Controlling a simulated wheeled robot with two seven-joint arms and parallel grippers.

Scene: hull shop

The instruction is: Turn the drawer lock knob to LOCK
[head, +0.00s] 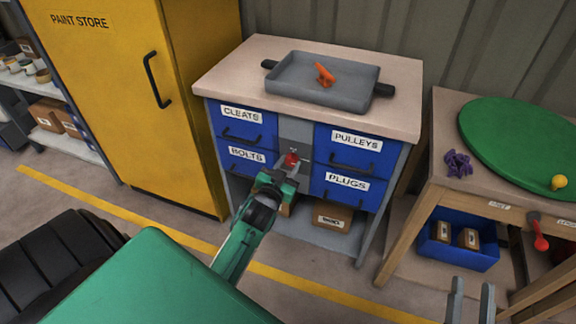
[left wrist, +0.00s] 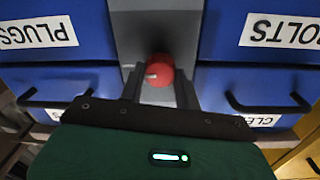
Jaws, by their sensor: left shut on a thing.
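The red lock knob (head: 291,158) is on the grey middle panel of the drawer cabinet (head: 296,130), between the blue drawers. My left gripper (head: 287,168) reaches it from the front. In the left wrist view, which is upside down, the red knob (left wrist: 160,69) sits between the two dark fingers of my left gripper (left wrist: 159,84), shut on it. A pale mark shows on the knob's face, toward the picture's left. I cannot read any lock markings. My right gripper (head: 472,303) is at the bottom edge, its two fingers apart, with nothing visible between them.
Drawers marked CLEATS (head: 241,120), BOLTS (head: 247,160), PULLEYS (head: 355,145) and PLUGS (head: 347,188) flank the knob, their handles jutting out. A grey tray (head: 300,93) with an orange item stands on top. A wooden table (head: 450,115) is at the right, a yellow cabinet (head: 110,60) at the left.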

